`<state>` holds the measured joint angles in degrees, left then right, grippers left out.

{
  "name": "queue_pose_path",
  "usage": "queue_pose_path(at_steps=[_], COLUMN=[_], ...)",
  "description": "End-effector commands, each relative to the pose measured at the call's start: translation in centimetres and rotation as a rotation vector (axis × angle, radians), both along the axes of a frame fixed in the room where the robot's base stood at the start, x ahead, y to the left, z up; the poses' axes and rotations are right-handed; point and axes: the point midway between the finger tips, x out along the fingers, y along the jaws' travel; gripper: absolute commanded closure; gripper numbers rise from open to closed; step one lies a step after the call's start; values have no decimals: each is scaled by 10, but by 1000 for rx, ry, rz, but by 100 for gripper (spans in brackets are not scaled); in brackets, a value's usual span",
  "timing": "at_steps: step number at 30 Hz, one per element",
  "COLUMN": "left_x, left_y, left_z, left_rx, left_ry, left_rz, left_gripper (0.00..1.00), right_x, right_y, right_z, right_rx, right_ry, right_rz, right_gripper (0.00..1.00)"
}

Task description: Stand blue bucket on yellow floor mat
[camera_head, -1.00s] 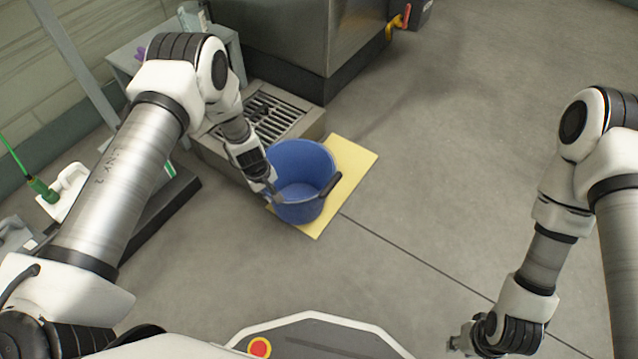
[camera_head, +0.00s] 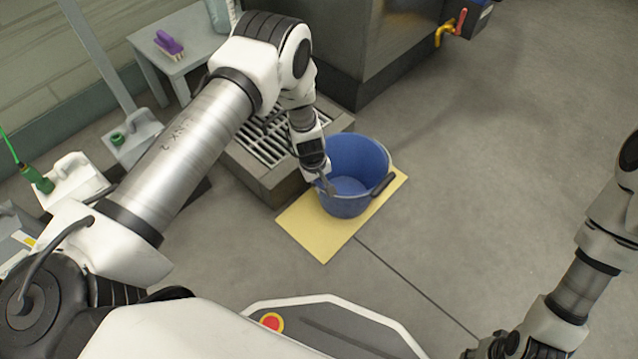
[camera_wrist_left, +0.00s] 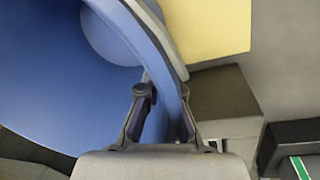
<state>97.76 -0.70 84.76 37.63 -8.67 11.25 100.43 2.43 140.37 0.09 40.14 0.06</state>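The blue bucket (camera_head: 357,198) is upright, over the far part of the yellow floor mat (camera_head: 318,236) in the head view. I cannot tell whether its base touches the mat. My left gripper (camera_head: 328,186) is at the bucket's left rim. In the left wrist view its fingers (camera_wrist_left: 164,95) straddle the bucket wall (camera_wrist_left: 50,85) and appear closed on it; the mat (camera_wrist_left: 208,30) shows beyond. My right gripper (camera_head: 490,348) is away from the bucket at the bottom edge, partly cut off.
A floor drain grate (camera_head: 262,140) in a raised surround lies left of the bucket. A steel unit (camera_head: 375,45) stands behind. A small table (camera_head: 190,55) with a purple brush (camera_head: 168,44) and white containers (camera_head: 75,180) are at left.

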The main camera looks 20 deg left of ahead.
Motion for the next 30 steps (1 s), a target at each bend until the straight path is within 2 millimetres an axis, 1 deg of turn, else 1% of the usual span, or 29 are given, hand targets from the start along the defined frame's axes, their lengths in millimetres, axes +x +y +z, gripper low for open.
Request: queue_pose_path(at_steps=[2,5,8,16,19,20,23,27,30], left_x=[0,0,0,0,0,0,-2,-6,-8], left_y=[0,0,0,0,0,1,2,6,8], left_z=[1,-3,-2,-2,5,9,29,67,92], left_rx=[0,0,-1,-1,0,0,0,0,-1], left_ry=[0,0,1,1,0,0,0,0,-1], left_rz=[0,0,0,0,0,0,1,1,1], left_gripper=[100,100,69,69,69,69,69,69,69], right_x=[0,0,0,0,0,0,-1,-1,-1], right_y=[0,0,0,0,0,0,0,1,1], right_z=[1,-2,-1,-1,4,6,17,36,47], right_rx=[0,0,0,0,0,0,0,1,1], right_ry=[0,0,0,0,0,1,2,3,3], right_rz=[0,0,0,0,0,0,2,5,5], right_gripper=[69,69,69,69,69,69,69,69,69])
